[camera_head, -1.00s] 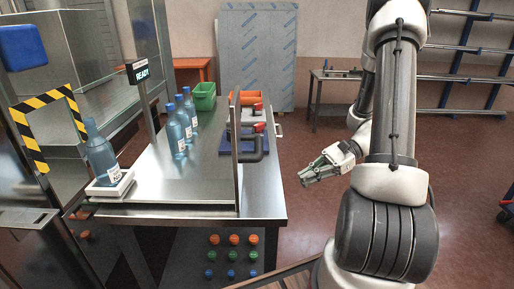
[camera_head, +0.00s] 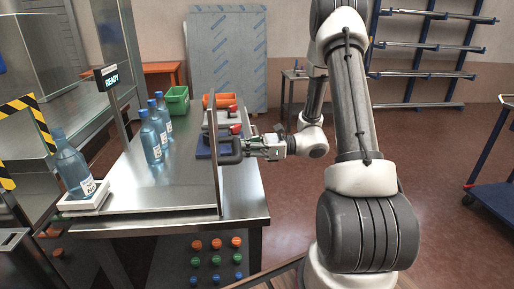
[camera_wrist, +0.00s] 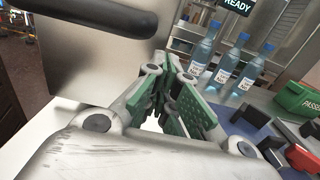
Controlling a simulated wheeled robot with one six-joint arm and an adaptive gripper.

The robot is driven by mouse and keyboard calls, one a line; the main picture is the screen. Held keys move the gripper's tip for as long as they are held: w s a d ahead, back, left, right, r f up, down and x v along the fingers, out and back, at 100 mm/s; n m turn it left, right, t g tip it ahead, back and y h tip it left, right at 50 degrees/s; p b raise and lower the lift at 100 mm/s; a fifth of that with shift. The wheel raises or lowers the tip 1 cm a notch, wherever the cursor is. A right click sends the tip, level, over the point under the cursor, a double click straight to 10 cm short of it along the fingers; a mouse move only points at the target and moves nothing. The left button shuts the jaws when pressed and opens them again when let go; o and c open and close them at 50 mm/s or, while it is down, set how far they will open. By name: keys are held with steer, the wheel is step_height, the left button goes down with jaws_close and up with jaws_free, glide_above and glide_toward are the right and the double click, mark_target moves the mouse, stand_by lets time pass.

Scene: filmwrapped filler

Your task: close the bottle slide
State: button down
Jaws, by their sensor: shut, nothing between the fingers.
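A metal plate (camera_head: 217,165) stands upright along the right side of the steel table, with a dark bar handle (camera_head: 230,157) on its right face. I take these to be the slide's parts. My gripper (camera_head: 250,147) is shut and empty, just right of the handle; I cannot tell whether they touch. In the wrist view the green-padded fingers (camera_wrist: 179,80) are together, and the handle (camera_wrist: 100,17) crosses the upper left before the plate (camera_wrist: 65,55). A blue bottle (camera_head: 72,168) stands on a white pad (camera_head: 86,203) at the left. Several bottles (camera_head: 152,140) stand in a row on the table.
A green bin (camera_head: 177,102) and an orange bin (camera_head: 219,101) stand at the table's back. Red-handled clamps (camera_head: 235,129) sit on a blue block behind the handle. A READY display (camera_head: 110,79) stands on a post.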

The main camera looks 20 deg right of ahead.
steer(key=shift+x, duration=1.55)
steer(key=shift+a, duration=0.1)
